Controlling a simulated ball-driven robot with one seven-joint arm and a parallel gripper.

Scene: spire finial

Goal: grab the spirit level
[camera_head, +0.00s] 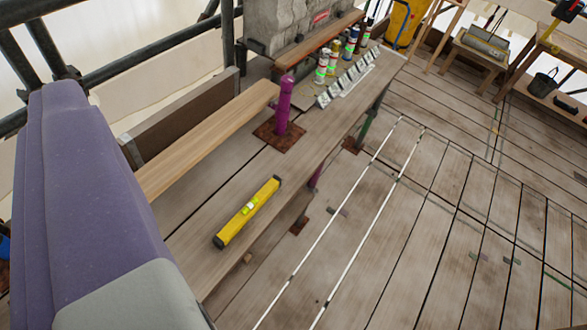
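The spirit level (236,224) is yellow with dark end caps and a bright vial window near its middle. It lies flat on a long wooden plank (290,190), slanting from lower left to upper right. Nothing covers it, and nothing is touching it from above. My gripper does not show in the head camera view, so its opening and its distance from the level cannot be seen. A large purple and grey shape fills the left side and hides part of the scene there.
A purple post (283,104) rises beyond the level. Several spray cans (334,57) and a row of grey metal pieces (346,82) stand farther along. A raised board (205,135) lies left. The plank floor (430,230) at right is mostly open.

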